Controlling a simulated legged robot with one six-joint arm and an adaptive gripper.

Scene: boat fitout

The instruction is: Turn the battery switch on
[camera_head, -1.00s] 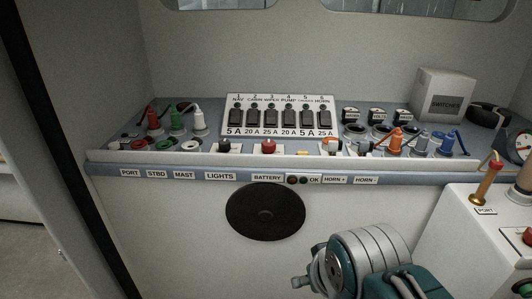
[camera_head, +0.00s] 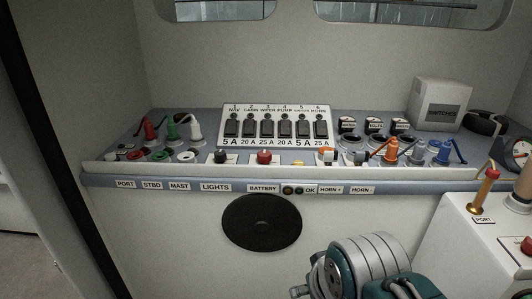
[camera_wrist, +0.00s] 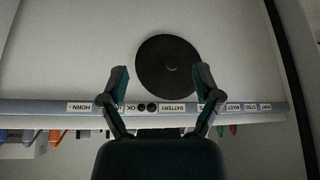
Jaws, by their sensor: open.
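The battery switch is a red knob (camera_head: 264,157) on the blue console ledge, above the BATTERY label (camera_head: 263,188) in the head view. Its setting is too small to tell. In the wrist view the picture is upside down and the BATTERY label (camera_wrist: 174,108) shows between my fingers. My gripper (camera_wrist: 161,75) is open and empty, its two fingers apart, in front of the console's front face. The red knob is not clearly visible in the wrist view. In the head view only my arm shows, low and right of centre; the fingers cannot be made out.
A black knob (camera_head: 220,157) stands left of the red one, above LIGHTS. A breaker panel (camera_head: 276,143) stands behind. Coloured plugs and sockets flank both sides. A white lip (camera_head: 130,168) runs along the ledge front. A black round disc (camera_head: 262,222) sits below. A white box (camera_head: 436,103) stands right.

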